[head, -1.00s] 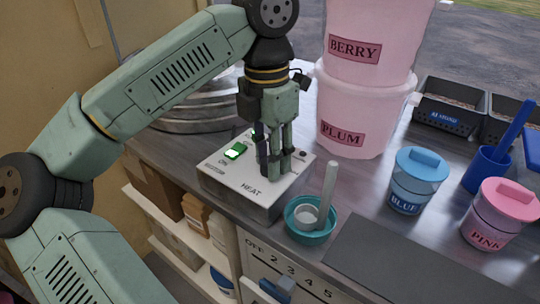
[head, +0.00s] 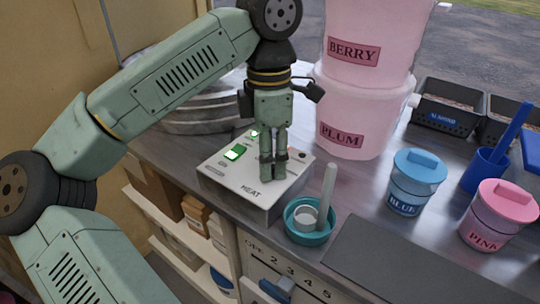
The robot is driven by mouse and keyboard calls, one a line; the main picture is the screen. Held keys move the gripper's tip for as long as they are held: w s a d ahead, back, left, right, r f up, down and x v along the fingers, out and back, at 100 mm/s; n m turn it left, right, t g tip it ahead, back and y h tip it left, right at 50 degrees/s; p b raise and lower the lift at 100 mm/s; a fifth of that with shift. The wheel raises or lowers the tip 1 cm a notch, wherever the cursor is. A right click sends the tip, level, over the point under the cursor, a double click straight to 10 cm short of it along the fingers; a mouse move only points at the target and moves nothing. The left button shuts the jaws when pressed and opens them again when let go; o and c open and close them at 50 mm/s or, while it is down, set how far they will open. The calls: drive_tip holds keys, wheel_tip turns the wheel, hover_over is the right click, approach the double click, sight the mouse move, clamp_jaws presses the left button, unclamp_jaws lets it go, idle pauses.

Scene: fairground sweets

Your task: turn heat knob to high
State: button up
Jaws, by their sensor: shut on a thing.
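The heat control box (head: 235,190) is a light metal box with "HEAT" lettered on its top, on the counter at the centre left in the head view. A lit green switch (head: 234,152) shows on its top left. My gripper (head: 273,172) points straight down over the right part of the box top. Its fingers are shut on the heat knob, which they hide almost wholly. I cannot see the knob's pointer or its setting.
A teal bowl (head: 292,232) with a pale stick stands just right of the box. Pink tubs marked BERRY (head: 400,25) and PLUM (head: 375,120) stand behind. Blue (head: 415,185) and pink (head: 497,220) lidded jars are at right. A dark mat (head: 385,262) lies at the front.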

drive_tip(key=o, duration=1.2)
drive_tip(key=r, duration=1.2)
drive_tip(key=shift+w, duration=0.3)
